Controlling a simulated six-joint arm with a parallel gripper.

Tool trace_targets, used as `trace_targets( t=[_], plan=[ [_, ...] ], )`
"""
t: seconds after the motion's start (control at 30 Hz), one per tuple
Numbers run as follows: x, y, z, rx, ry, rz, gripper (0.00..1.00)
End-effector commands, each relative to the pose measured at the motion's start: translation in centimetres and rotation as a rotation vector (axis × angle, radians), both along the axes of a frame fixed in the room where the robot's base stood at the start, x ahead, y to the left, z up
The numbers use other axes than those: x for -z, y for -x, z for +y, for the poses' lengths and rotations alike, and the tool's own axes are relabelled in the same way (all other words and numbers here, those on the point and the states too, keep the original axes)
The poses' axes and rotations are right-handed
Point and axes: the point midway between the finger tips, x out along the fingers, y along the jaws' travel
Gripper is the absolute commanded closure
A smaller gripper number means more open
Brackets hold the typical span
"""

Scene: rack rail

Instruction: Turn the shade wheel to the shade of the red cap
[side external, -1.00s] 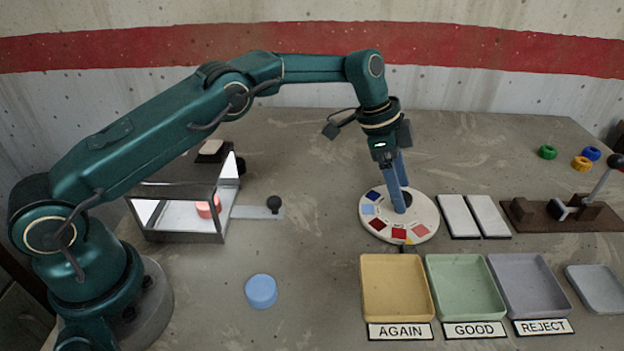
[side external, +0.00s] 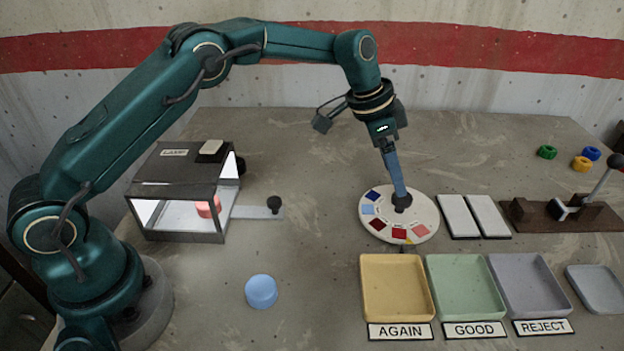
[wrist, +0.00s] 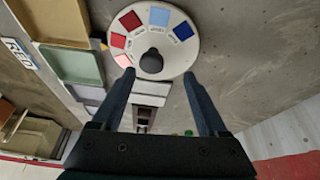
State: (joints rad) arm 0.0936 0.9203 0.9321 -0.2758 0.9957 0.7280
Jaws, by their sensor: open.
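The shade wheel (side external: 374,222) is a white disc with blue, dark red, red and salmon patches and a black centre knob (side external: 402,201). A small yellow mark sits at its front rim, between a red and a salmon patch. My gripper (side external: 401,192) is above the knob; its blue fingers overlap in the side view. In the wrist view my gripper (wrist: 160,84) is open, with the knob (wrist: 151,61) beyond the fingertips, between their lines. I cannot tell whether they touch it. The red cap (side external: 206,208), looking salmon, sits inside the lamp box.
The lamp box (side external: 165,189) stands at left, a blue cap (side external: 261,290) in front. The AGAIN tray (side external: 398,312), GOOD tray (side external: 466,309) and REJECT tray (side external: 530,303) line the front right. Two white pads (side external: 459,216) and a lever fixture (side external: 570,216) are right of the wheel.

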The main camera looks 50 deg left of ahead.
Motion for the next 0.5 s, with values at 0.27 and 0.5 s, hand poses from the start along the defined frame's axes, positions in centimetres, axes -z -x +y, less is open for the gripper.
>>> trace_targets(
  t=[0.27,0.5],
  plan=[
    [-0.4,0.9,-1.2,-0.045,-0.007,-0.015,0.23],
    [2.4,0.1,-1.9,-0.043,-0.007,-0.015,0.23]
  ],
)
